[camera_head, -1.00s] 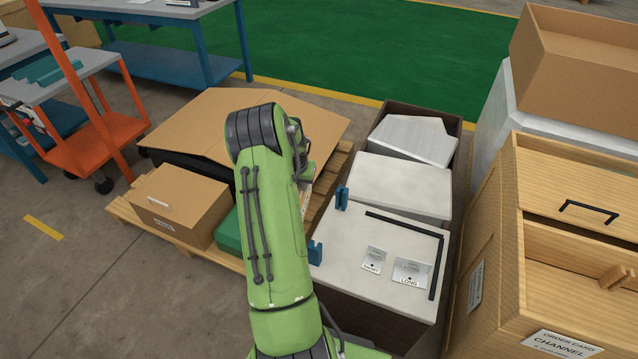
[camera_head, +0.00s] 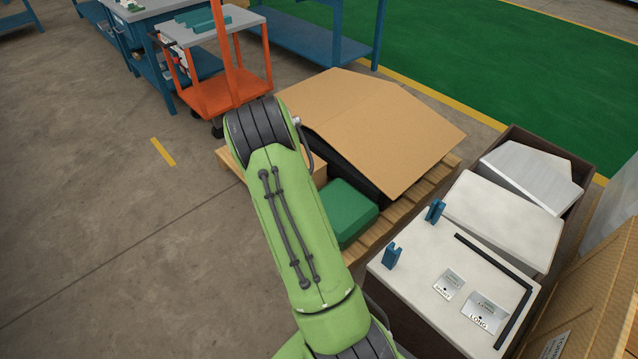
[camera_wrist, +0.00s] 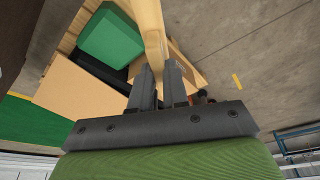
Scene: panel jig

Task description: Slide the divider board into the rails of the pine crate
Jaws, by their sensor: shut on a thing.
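My gripper (camera_wrist: 159,70) shows in the wrist view, its two dark fingers shut on a pale wooden piece. This piece looks like the divider board (camera_wrist: 148,22), seen nearly edge-on and running up out of the picture. In the head view my green arm hides the gripper and the board. A pine-coloured wooden wall (camera_head: 592,290), apparently the pine crate's side, shows at the right edge of the head view. The crate's opening and rails are out of view.
A pallet (camera_head: 440,178) carries a large cardboard sheet (camera_head: 385,125) and a green box (camera_head: 350,212). An orange trolley (camera_head: 225,92) stands behind. Floor at left is clear.

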